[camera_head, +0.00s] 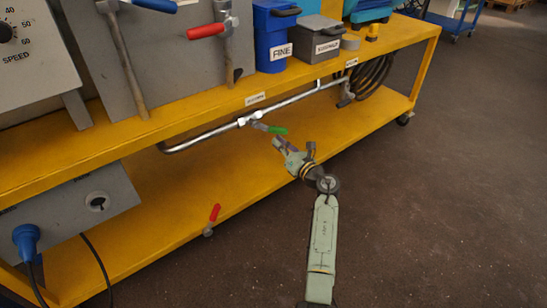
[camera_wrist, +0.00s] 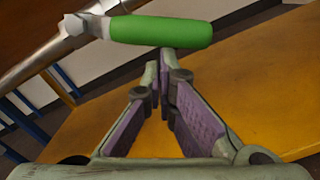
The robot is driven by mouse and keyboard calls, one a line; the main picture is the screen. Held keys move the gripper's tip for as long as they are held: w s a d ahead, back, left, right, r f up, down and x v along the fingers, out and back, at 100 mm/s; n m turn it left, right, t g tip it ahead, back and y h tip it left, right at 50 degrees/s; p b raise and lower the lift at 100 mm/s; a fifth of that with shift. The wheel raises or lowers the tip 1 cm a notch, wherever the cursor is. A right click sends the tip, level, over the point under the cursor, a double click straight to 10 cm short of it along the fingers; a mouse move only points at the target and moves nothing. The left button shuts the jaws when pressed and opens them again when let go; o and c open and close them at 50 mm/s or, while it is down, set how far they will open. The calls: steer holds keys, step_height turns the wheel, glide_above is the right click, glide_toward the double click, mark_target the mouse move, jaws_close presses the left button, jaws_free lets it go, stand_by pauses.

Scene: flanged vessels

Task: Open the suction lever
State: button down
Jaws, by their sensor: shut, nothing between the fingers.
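The suction lever has a green handle (camera_head: 277,130) on a valve (camera_head: 249,119) in the metal pipe under the cart's top shelf. In the wrist view the green handle (camera_wrist: 160,31) lies nearly level across the top, just beyond my fingertips. My gripper (camera_head: 280,144) is below and close to the handle in the head view. In the wrist view my gripper (camera_wrist: 160,68) has its fingertips together with nothing between them. I cannot tell whether the fingertips touch the handle. A label (camera_head: 255,99) sits on the shelf edge above the valve, too small to read.
The yellow cart's lower shelf (camera_head: 190,205) is mostly bare below the pipe. Another red handle (camera_head: 215,212) shows at its front edge. Red (camera_head: 206,31) and blue-handled tools, a blue FINE bin (camera_head: 272,40) and a grey bin (camera_head: 315,37) are above. Open floor lies in front.

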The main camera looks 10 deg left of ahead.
mark_target(282, 129)
steer(key=shift+w+d+r+n+b, duration=0.35)
steer(key=shift+r+n+b, duration=0.25)
steer(key=shift+n+b, duration=0.3)
steer(key=shift+w+d+r+n+b, duration=0.2)
steer(key=shift+w+r+n+b, duration=0.2)
steer(key=shift+r+n+b, duration=0.5)
steer(key=shift+w+d+r+n+b, duration=0.35)
steer(key=shift+n+b, duration=0.3)
steer(key=shift+n, duration=0.55)
steer(key=shift+f, duration=0.1)
